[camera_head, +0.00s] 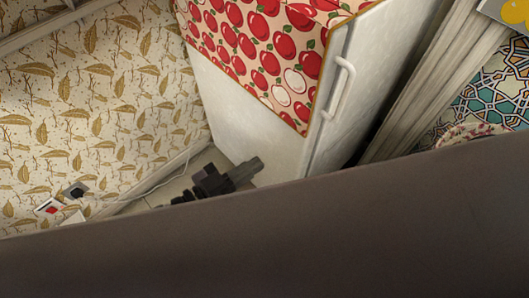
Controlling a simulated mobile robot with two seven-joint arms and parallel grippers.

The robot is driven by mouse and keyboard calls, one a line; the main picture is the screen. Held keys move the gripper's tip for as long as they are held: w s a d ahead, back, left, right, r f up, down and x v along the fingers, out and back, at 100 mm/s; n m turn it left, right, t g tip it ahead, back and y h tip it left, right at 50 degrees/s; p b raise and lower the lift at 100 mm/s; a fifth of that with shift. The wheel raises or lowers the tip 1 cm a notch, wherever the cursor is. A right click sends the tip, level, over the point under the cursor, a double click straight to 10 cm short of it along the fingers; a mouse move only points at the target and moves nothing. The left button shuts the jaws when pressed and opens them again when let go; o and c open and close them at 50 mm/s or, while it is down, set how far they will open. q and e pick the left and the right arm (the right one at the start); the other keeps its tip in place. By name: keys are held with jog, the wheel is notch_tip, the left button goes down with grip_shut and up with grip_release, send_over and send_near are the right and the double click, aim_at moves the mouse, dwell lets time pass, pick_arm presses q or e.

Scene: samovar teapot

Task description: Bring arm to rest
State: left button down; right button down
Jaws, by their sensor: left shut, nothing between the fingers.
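My left gripper (250,168) shows in the head view just above the large dark surface, in front of the white cabinet. Its grey fingers are together and point up and to the right, with nothing between them. The black wrist part (210,183) sits behind the fingers, and the rest of that arm is hidden by the dark surface. My right gripper is not in this view.
A large dark brown surface (300,240) fills the lower part of the view. A white fridge-like cabinet (352,80) with a handle carries an apple-patterned cloth (265,50). Leaf wallpaper (90,110), a socket with a plug (76,190) and a white cord are at left.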

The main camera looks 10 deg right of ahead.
pick_arm(q)
jog(key=shift+s+a, duration=0.2)
jog(key=shift+a, duration=0.2)
jog(key=w+a+r+n+t+y+p, duration=0.2)
jog(key=a+n+t+y+p, duration=0.2)
jog(key=a+n+t+y, duration=0.25)
jog(key=s+a+f+n+g+y+p, duration=0.1)
jog(key=s+a+f+n+y, duration=0.1)
jog(key=a, duration=0.6)
jog(key=s+a+f+n+g+y+p, duration=0.2)
jog(key=s+a+f+y, duration=0.2)
jog(key=a, duration=0.4)
jog(key=shift+s+a+y+p, duration=0.3)
jog(key=shift+s+a+y, duration=0.05)
jog(key=shift+s+y, duration=0.5)
jog(key=shift+f+g, duration=0.1)
jog(key=shift+g, duration=0.15)
